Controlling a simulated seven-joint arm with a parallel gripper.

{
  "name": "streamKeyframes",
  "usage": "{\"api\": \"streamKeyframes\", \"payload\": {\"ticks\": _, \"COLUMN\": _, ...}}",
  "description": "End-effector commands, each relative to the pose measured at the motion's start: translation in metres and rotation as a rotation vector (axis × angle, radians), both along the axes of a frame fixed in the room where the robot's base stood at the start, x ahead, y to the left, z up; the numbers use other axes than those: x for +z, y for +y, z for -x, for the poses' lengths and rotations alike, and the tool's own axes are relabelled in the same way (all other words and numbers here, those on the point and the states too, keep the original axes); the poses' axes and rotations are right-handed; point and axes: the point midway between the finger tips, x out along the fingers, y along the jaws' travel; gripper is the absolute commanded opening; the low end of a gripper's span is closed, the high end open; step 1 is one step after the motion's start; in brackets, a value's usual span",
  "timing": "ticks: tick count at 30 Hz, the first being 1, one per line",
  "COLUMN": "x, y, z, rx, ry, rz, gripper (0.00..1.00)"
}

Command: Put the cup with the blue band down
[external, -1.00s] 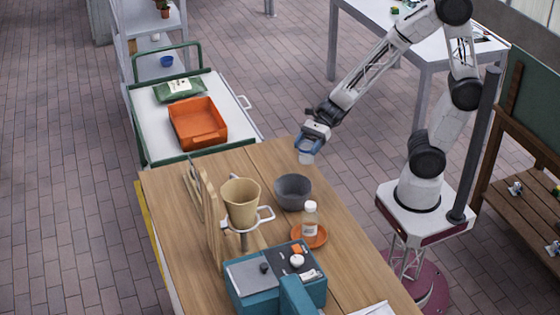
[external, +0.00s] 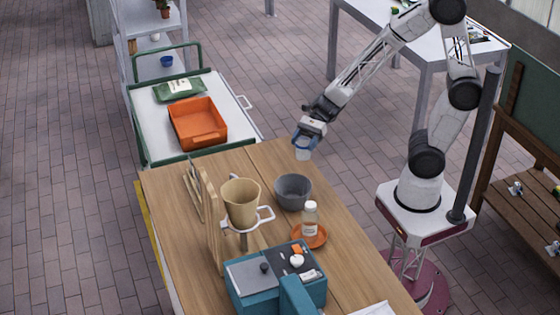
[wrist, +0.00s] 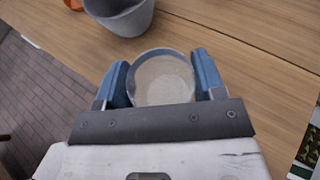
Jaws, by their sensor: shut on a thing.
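A small pale cup (external: 303,154) is held between the blue fingers of my gripper (external: 306,146) at the far right corner of the wooden table. In the wrist view the cup (wrist: 163,82) sits between the two fingers of my gripper (wrist: 163,78), and I look into its open top, which seems empty. My gripper is shut on it. The cup looks roughly upright. How far its base is above the tabletop (external: 262,160) is hard to tell.
A grey bowl (external: 293,192) stands close to the cup; it also shows in the wrist view (wrist: 122,14). A bottle (external: 310,217) stands on an orange saucer (external: 321,238). A tan dripper (external: 241,202) and teal machine (external: 268,293) are nearer. The far table end is clear.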

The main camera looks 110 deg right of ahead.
Motion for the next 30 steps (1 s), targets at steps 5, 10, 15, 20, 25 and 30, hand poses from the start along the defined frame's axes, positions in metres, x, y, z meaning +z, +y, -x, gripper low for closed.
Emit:
{"api": "streamKeyframes", "payload": {"ticks": 5, "x": 0.001, "y": -0.025, "z": 0.001, "rx": 0.05, "ry": -0.002, "rz": 0.002, "gripper": 0.41}}
{"api": "streamKeyframes", "payload": {"ticks": 10, "x": 0.001, "y": -0.046, "z": 0.005, "rx": 0.103, "ry": 0.001, "rz": 0.001, "gripper": 0.41}}
{"api": "streamKeyframes", "payload": {"ticks": 15, "x": 0.0, "y": -0.063, "z": 0.01, "rx": 0.142, "ry": 0.005, "rz": -0.003, "gripper": 0.41}}
{"api": "streamKeyframes", "payload": {"ticks": 20, "x": 0.001, "y": -0.07, "z": 0.012, "rx": 0.161, "ry": 0.008, "rz": -0.004, "gripper": 0.41}}
{"api": "streamKeyframes", "payload": {"ticks": 25, "x": 0.001, "y": -0.071, "z": 0.013, "rx": 0.165, "ry": 0.008, "rz": -0.004, "gripper": 0.41}}
{"api": "streamKeyframes", "payload": {"ticks": 30, "x": 0.001, "y": -0.071, "z": 0.013, "rx": 0.165, "ry": 0.008, "rz": -0.004, "gripper": 0.41}}
